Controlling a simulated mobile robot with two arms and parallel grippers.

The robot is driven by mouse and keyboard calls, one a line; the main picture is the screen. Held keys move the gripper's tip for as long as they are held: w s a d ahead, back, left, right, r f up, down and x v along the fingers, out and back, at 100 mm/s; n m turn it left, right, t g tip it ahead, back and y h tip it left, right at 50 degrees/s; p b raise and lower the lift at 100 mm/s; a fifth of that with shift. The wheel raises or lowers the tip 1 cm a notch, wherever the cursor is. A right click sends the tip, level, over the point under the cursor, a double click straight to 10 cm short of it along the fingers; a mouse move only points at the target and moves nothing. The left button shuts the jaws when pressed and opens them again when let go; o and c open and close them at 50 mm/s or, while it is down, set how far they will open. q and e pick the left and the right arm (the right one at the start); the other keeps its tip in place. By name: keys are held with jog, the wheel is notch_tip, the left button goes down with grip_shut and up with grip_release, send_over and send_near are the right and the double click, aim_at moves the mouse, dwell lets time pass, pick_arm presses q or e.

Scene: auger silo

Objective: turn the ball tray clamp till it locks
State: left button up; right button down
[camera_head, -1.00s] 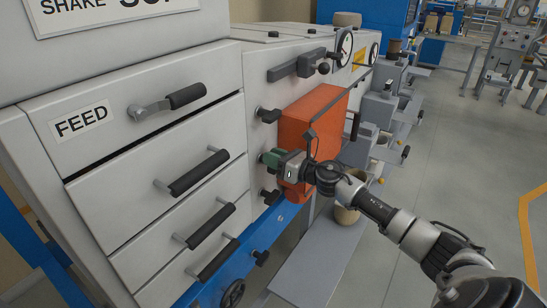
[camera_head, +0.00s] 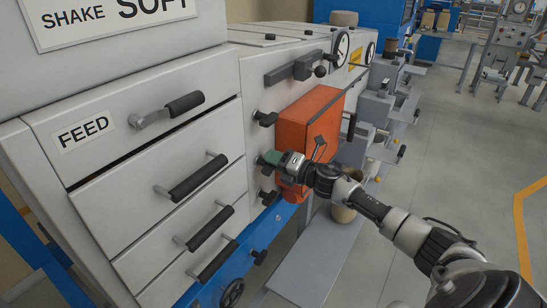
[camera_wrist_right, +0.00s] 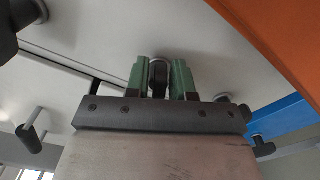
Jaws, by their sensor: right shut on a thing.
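The clamp, a small dark knob (camera_wrist_right: 158,79) on a pale round base, sits on the white machine front in the right wrist view. My right gripper (camera_wrist_right: 159,82) has its green fingers on both sides of it, shut on it. In the head view the right gripper (camera_head: 272,158) reaches in from the right to the middle of a column of black knobs beside the drawers. The green fingers largely hide the held clamp there. No lettering for it is readable. My left gripper is not in view.
An orange box (camera_head: 308,120) stands out close to the right of my gripper. Similar black knobs sit above (camera_head: 265,117) and below (camera_head: 269,197). Drawers with black bar handles (camera_head: 200,177) are on the left. The floor (camera_head: 440,180) to the right is clear.

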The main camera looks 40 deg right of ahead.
jog(key=m, duration=0.2)
jog(key=m+p, duration=0.1)
jog(key=m, duration=0.2)
jog(key=shift+d+f, duration=0.15)
jog(key=shift+f, duration=0.25)
dwell(0.3)
jog(key=c, duration=1.2)
grip_release()
jog(key=shift+o, duration=0.2)
jog(key=b+v, duration=0.2)
jog(key=v, duration=0.8)
jog(key=shift+s+d+b, duration=0.15)
jog(key=shift+s+b, duration=0.2)
